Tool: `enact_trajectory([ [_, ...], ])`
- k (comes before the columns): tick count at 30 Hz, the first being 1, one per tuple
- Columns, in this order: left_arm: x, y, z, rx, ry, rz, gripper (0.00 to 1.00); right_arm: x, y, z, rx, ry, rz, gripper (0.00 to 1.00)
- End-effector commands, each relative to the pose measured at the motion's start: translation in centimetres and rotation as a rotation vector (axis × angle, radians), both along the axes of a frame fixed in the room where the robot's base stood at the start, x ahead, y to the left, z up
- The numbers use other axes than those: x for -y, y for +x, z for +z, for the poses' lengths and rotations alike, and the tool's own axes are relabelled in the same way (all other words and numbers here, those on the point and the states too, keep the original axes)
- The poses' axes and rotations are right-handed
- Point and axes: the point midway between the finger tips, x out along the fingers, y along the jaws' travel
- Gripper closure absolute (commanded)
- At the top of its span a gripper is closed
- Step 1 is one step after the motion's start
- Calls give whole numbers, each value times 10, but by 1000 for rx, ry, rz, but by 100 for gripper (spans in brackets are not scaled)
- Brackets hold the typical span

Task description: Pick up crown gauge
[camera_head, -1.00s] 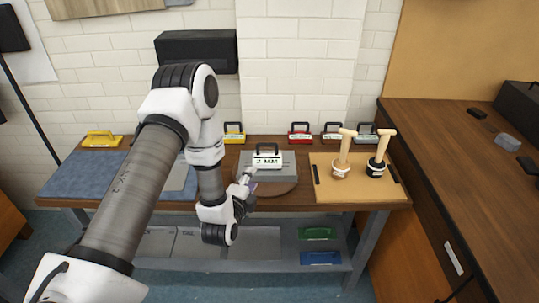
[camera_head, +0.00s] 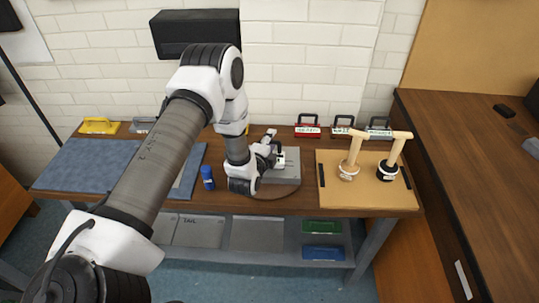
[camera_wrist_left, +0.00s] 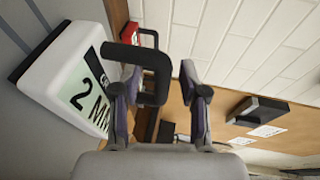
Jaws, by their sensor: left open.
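The crown gauge is a white block with a black handle and a pale green label reading "2 MM"; its white body (camera_wrist_left: 68,82) fills the left of the left wrist view. In the head view the gauge (camera_head: 292,156) sits on a grey block (camera_head: 284,174) and is partly hidden by my left gripper (camera_head: 274,150). In the left wrist view my left gripper (camera_wrist_left: 160,100) is open, and the black handle reaches into the gap between its fingers, nearer the left finger. I cannot tell whether they touch. My right gripper is not in view.
Red (camera_head: 307,131) and other cased gauges line the back of the bench. A blue bottle (camera_head: 207,177) stands left of the gripper. A tan board (camera_head: 334,195) with two wooden-handled tools (camera_head: 350,160) lies to the right. A blue mat (camera_head: 85,165) covers the left.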

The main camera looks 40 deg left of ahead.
Motion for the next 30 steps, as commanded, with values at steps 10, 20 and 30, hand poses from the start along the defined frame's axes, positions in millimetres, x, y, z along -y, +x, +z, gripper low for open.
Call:
enact_trajectory([
  [10,0,0,0,0,0,0,100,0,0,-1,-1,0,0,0],
  [20,0,-1,0,0,0,0,100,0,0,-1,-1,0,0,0],
  [30,0,0,29,4,-2,1,100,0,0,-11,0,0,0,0],
])
